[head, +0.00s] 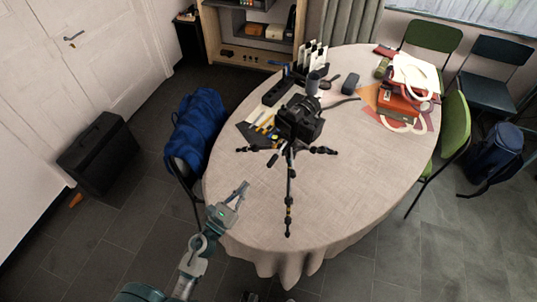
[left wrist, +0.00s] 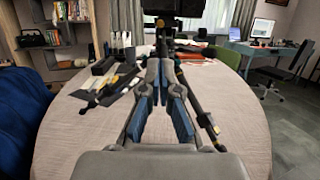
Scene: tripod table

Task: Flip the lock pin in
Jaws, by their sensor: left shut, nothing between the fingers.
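A black tripod with a camera on top (head: 300,120) stands on the oval table, its legs spread out and one leg (head: 289,205) pointing toward me. The tripod also shows in the left wrist view, with its column behind my fingers and a leg (left wrist: 206,122) to the right. The lock pin is too small to make out. My left gripper (head: 242,187) is shut and empty, over the near left edge of the table and apart from the tripod in the head view. In the left wrist view its fingers (left wrist: 160,75) point toward the tripod.
The table's pale cloth (head: 245,220) is clear at the near side. Tools and a dark case (head: 277,92) lie behind the tripod. A red bag (head: 398,106) sits at the right. A blue bag (head: 196,125) is on a chair at the left.

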